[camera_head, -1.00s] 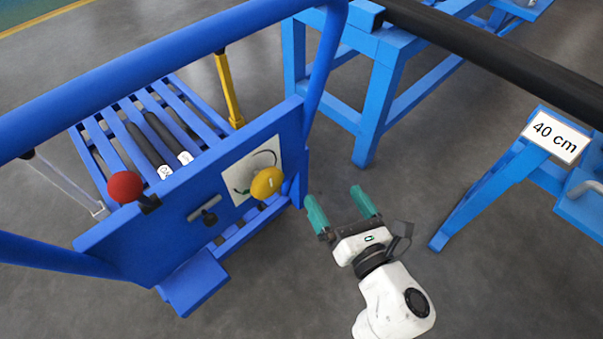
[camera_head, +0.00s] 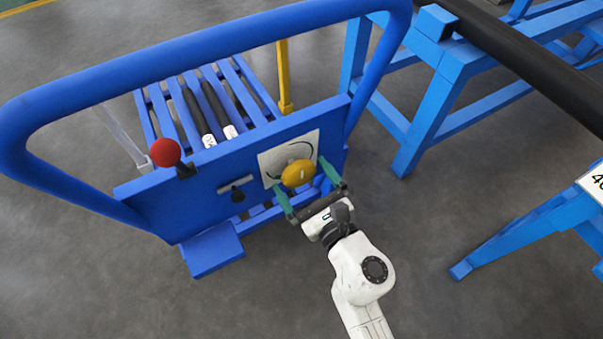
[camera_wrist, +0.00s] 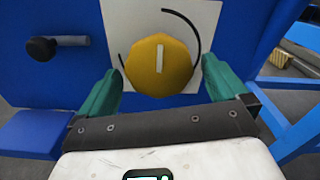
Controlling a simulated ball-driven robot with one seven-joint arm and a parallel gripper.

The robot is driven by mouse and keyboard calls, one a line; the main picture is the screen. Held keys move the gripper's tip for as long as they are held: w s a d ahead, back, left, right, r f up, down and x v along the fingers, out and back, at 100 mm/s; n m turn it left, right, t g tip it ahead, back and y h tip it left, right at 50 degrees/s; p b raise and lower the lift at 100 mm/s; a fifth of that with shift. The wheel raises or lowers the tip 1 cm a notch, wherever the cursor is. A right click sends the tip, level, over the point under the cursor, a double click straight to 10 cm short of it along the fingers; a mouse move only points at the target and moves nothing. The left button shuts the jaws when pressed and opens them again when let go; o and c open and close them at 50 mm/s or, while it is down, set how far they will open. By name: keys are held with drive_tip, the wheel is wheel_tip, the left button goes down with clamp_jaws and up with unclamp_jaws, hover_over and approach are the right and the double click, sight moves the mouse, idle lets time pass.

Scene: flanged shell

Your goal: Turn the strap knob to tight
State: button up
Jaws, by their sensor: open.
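The strap knob is a yellow round knob (camera_head: 298,173) with a white mark, set on a white plate (camera_head: 270,160) with a black curved line. The plate is on the front of a blue cart panel (camera_head: 215,190). In the wrist view the knob (camera_wrist: 158,66) faces me, and its white mark stands close to vertical. My gripper (camera_head: 305,198) has green fingers and is open. Its fingers are on the left and right of the knob's lower part, apart from it in the wrist view (camera_wrist: 160,95). Whether the fingertips reach the knob's depth is hard to tell.
A black knob (camera_head: 237,194) on a slot and a red ball lever (camera_head: 166,153) are left of the plate. The blue cart rail (camera_head: 200,48) arches above. A blue stand with a black pipe (camera_head: 530,60) is at the right. Grey floor lies open between.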

drive_tip(key=shift+w+a, duration=0.4)
drive_tip(key=shift+w, duration=0.15)
drive_tip(key=shift+c, duration=0.5)
drive_tip(key=c, duration=0.9)
drive_tip(key=shift+o, duration=0.2)
